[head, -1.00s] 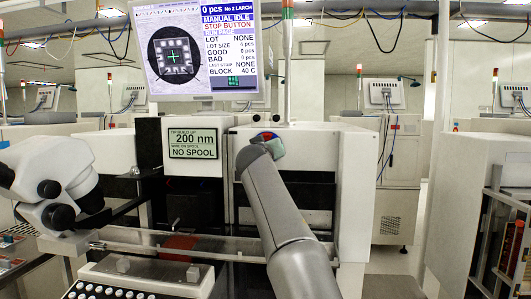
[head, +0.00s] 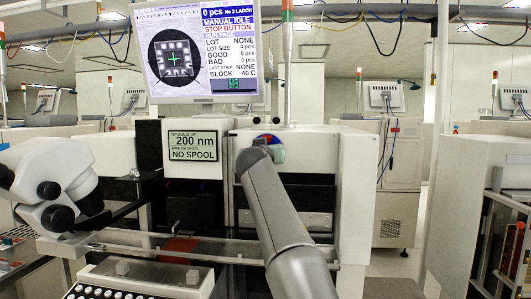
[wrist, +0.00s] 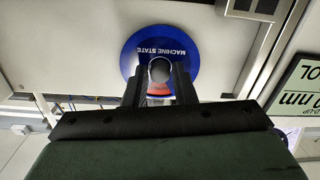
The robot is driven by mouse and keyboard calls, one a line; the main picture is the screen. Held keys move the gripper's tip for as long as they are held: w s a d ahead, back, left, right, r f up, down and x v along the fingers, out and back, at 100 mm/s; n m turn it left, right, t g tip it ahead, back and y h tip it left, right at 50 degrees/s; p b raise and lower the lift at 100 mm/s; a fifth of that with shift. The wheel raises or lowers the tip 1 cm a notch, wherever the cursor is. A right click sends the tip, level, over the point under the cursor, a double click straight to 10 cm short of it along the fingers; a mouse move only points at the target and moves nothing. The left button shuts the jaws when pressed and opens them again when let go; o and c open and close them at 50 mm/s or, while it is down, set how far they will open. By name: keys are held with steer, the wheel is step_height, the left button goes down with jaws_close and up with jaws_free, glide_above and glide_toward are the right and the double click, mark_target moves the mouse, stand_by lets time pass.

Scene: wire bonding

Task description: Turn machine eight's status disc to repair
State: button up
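The status disc (head: 263,138) is a small round disc on the white upper front of the machine, mostly covered by my arm in the head view. In the wrist view the disc (wrist: 130,60) is blue, marked MACHINE STATE, with a red part below its round grey knob (wrist: 160,70). My gripper (wrist: 160,76) has one dark finger on each side of the knob; the fingers are close together and appear shut on it. In the head view my gripper (head: 276,152) is at the disc. The disc's other sectors and its pointer setting are hidden.
The monitor (head: 195,50) above reads No 2 LARCH and MANUAL IDLE. A 200 nm, NO SPOOL display (head: 192,146) sits left of the disc. A microscope (head: 55,180) stands at left, and a clear rail (head: 180,245) crosses in front. An aisle is open at right.

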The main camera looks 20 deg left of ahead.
steer(key=shift+o, duration=1.1)
steer(key=b+v, duration=1.1)
steer(key=v, duration=0.6)
steer(key=shift+s, duration=0.2)
